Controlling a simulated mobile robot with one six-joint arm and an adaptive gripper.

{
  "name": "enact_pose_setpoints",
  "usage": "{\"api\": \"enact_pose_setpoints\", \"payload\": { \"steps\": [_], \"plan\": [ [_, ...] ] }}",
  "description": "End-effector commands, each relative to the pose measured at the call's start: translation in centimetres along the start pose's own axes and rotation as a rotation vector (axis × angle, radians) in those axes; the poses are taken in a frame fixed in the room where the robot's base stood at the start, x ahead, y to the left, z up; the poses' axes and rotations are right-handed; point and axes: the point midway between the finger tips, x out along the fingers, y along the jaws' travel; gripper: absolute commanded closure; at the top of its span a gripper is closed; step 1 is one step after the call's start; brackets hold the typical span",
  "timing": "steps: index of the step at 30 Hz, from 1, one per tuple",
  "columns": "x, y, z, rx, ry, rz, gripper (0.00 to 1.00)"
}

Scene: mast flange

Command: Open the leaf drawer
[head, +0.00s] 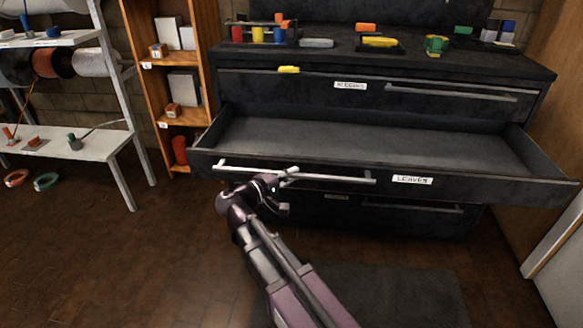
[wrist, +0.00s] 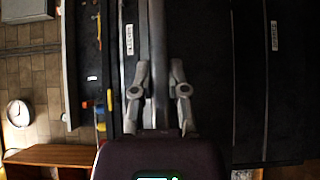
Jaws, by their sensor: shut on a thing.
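The leaf drawer (head: 478,186) is the middle drawer of a black cabinet, with a white label reading LEAVES. It stands pulled well out, and its inside looks empty. Its long silver bar handle (head: 335,179) runs along the left part of its front. My gripper (head: 290,176) is at the middle of this handle and shut on it. In the wrist view the handle (wrist: 158,50) runs upright between the two fingers of my gripper (wrist: 159,80).
A closed drawer labelled SLEEVES (head: 350,86) is above, and another closed drawer (head: 410,208) is below. Tools and bins lie on the cabinet top (head: 340,55). A wooden shelf (head: 185,119) and a reel rack (head: 100,148) stand left. The brown floor (head: 110,250) in front is clear.

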Motion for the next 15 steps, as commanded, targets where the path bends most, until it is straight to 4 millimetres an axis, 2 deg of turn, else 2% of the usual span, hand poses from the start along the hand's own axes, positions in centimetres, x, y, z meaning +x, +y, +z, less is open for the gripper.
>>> {"api": "enact_pose_setpoints", "payload": {
  "steps": [1, 5, 15],
  "plan": [
    [-0.6, 0.0, 0.8, 0.0, -0.001, 0.0, 1.0],
    [-1.4, 0.0, 1.6, 0.0, -0.003, 0.0, 1.0],
    [-1.9, 0.0, 1.8, 0.0, -0.003, 0.0, 1.0]
  ]
}}
